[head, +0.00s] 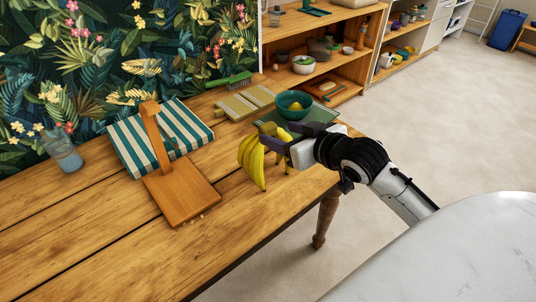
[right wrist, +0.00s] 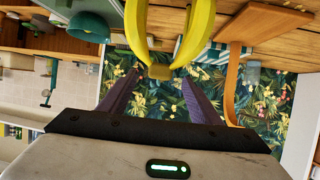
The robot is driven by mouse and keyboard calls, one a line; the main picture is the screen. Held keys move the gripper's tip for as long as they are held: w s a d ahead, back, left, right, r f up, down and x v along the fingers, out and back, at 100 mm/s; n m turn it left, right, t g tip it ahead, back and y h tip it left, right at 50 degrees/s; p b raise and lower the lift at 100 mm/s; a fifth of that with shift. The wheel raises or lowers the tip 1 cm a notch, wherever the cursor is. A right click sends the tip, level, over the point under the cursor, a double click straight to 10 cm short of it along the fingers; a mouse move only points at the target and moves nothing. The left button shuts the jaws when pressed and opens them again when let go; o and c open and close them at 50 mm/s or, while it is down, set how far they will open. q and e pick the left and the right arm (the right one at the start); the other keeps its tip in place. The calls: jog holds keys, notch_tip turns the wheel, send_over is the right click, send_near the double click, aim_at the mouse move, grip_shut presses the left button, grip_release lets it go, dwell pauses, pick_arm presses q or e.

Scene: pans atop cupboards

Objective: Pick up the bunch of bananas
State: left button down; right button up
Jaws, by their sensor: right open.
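The bunch of bananas (head: 258,168) is yellow and stands near the right end of the wooden table, stem end up and towards my right gripper (head: 268,145). In the right wrist view, the bananas (right wrist: 196,32) show at the top. Their brownish stem end lies between the two purple fingertips of the right gripper (right wrist: 160,78), with gaps on both sides. The right gripper is open and holds nothing. In the head view it partly hides the far side of the bunch. My left gripper is in neither view.
A teal bowl (head: 294,104) with yellow fruit stands just behind the gripper. A wooden stand (head: 182,190) and a striped cloth-like board (head: 118,143) lie left of the bananas. The table's front edge is close. The left front tabletop is clear.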

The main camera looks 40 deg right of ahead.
aim_at(270, 124)
jog(key=w, duration=0.4)
jog(key=shift+w+d+f, duration=0.25)
jog(key=shift+w+f, duration=0.05)
jog(key=shift+w, duration=0.05)
jog(key=shift+a+x, duration=0.1)
jog(key=shift+x, duration=1.35)
jog(key=shift+a+x, duration=0.15)
jog(key=shift+x, duration=1.25)
jog(key=shift+f, duration=0.15)
grip_shut()
jog(key=shift+r, duration=0.3)
